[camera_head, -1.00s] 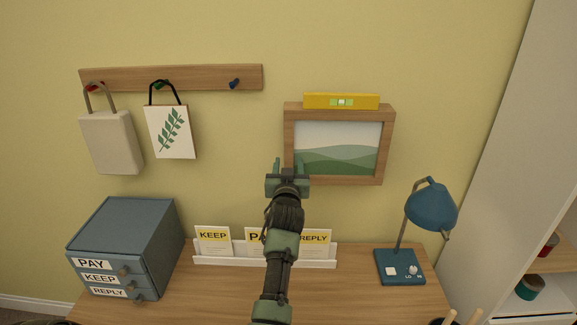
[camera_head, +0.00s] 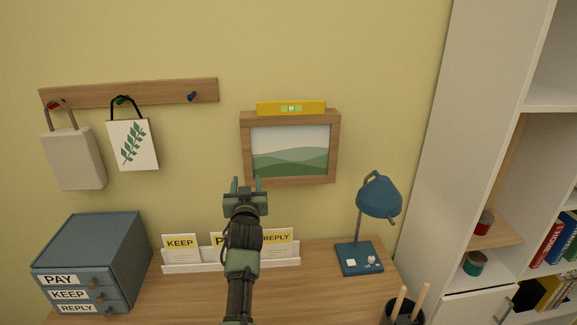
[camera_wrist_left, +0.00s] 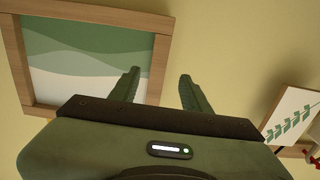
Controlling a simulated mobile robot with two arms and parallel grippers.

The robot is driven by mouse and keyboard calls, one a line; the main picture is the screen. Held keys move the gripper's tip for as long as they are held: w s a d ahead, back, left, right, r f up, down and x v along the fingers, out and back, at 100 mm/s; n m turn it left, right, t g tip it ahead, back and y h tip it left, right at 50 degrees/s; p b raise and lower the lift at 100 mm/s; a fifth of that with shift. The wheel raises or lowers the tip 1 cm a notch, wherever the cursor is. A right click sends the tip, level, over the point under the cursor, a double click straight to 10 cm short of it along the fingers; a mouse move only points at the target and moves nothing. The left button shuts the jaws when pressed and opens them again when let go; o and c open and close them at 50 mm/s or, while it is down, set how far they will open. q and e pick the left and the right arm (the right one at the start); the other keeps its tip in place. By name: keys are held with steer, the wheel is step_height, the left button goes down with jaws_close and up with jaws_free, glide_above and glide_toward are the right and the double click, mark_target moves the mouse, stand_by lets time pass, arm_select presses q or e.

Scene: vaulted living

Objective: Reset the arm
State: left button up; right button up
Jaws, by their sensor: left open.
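My left gripper (camera_head: 242,186) is raised over the desk in the head view, just below and left of the framed landscape picture (camera_head: 290,150). Its two fingers are apart and hold nothing. In the left wrist view the open fingers (camera_wrist_left: 158,88) point toward the yellow wall, with the picture's wooden frame (camera_wrist_left: 158,70) on the left and the leaf-print bag (camera_wrist_left: 292,112) on the right. My left arm hides part of the middle card in the white card rack (camera_head: 200,267). My right gripper is not in view.
A yellow spirit level (camera_head: 291,107) rests on the picture frame. Bags hang on the peg rail (camera_head: 140,92). On the desk (camera_head: 200,295) stand a drawer unit (camera_head: 100,250), a blue lamp (camera_head: 379,197) and a dark pot (camera_head: 402,314). A white shelf unit (camera_head: 470,110) stands at right.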

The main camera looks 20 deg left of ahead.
arm_select(q)
steer(key=s+d+f+m+g+h, duration=0.2)
steer(key=s+d+f, duration=0.2)
steer(key=s+f, duration=0.45)
steer(key=s+d+f+m+g+h, duration=0.25)
steer(key=s+d+f, duration=0.25)
steer(key=s+f, duration=0.3)
steer(key=s+d+f+m+g+h, duration=0.1)
steer(key=s+d+f+g+h, duration=0.15)
steer(key=s+d, duration=0.45)
steer(key=s+d+f+m+g+h, duration=0.1)
steer(key=s+d+g, duration=0.2)
steer(key=s, duration=0.8)
steer(key=s+d+f+m+g+h, duration=0.15)
steer(key=s+d, duration=0.25)
steer(key=s, duration=0.5)
step_height(320, 180, down, 27)
steer(key=s+g+b, duration=0.1)
steer(key=g+b, duration=0.1)
steer(key=s+a+f+b, duration=0.1)
steer(key=s+a+f, duration=0.1)
steer(key=s+f, duration=1.5)
step_height(320, 180, down, 2)
steer(key=shift+s+a+f+m+g, duration=0.1)
steer(key=shift+s+a+m+g, duration=0.15)
steer(key=shift+a+g, duration=0.2)
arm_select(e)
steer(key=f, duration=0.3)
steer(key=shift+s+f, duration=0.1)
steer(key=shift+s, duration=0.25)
